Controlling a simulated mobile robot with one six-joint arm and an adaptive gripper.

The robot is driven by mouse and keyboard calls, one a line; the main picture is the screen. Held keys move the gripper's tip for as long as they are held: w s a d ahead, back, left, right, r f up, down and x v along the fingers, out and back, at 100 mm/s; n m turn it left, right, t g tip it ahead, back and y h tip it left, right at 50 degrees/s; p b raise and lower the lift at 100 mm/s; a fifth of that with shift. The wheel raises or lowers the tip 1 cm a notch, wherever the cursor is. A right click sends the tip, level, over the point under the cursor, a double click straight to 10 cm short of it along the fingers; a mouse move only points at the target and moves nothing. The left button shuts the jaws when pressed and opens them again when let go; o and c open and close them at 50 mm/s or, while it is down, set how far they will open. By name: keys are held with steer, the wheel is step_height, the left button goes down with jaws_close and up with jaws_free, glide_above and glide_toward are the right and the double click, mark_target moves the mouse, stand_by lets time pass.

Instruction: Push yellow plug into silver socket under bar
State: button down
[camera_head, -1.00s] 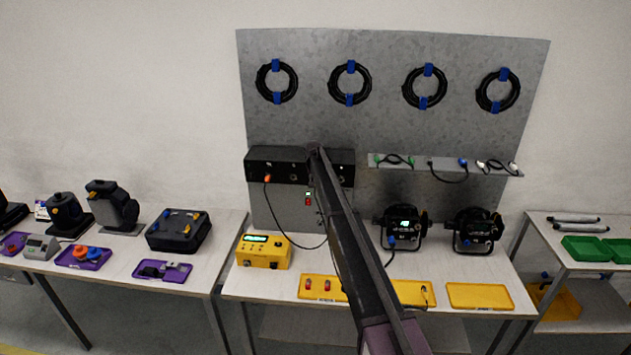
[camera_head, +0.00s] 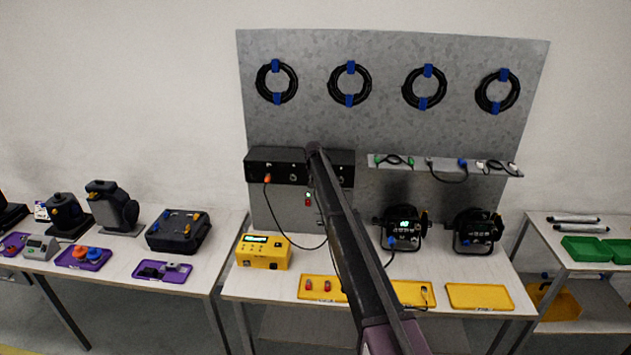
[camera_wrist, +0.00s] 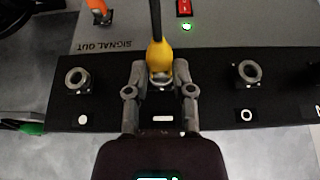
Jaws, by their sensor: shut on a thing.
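In the wrist view the yellow plug (camera_wrist: 159,54) sits between the fingertips of my gripper (camera_wrist: 161,76), which is shut on it. A dark cable runs up from the plug. Its front end meets a silver ring on the black panel strip (camera_wrist: 212,100), in line with a white bar mark (camera_wrist: 162,119) just below in the picture. How deep it sits cannot be told. Other silver sockets are at left (camera_wrist: 77,78), by a white dot, and at right (camera_wrist: 247,72), by a white ring. In the head view my arm hides the gripper and plug.
An orange plug (camera_wrist: 98,8) and a red switch (camera_wrist: 184,7) with a green light (camera_wrist: 187,27) are close by. In the head view the black panel box (camera_head: 262,167) is on the grey board, above a yellow tester (camera_head: 263,252) and yellow trays (camera_head: 480,297).

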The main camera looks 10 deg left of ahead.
steer(key=shift+w, duration=0.7)
stand_by(1.1)
steer(key=shift+c, duration=2)
jaws_free()
steer(key=shift+s, duration=0.15)
steer(key=shift+s, duration=1.05)
steer(key=s, duration=0.6)
steer(key=s+d+f+b, duration=0.5)
steer(key=d+f+b, duration=0.3)
steer(key=s+d+f+b, duration=0.6)
steer(key=d+f+b, duration=0.2)
steer(key=shift+d+f, duration=0.2)
steer(key=shift+d, duration=0.2)
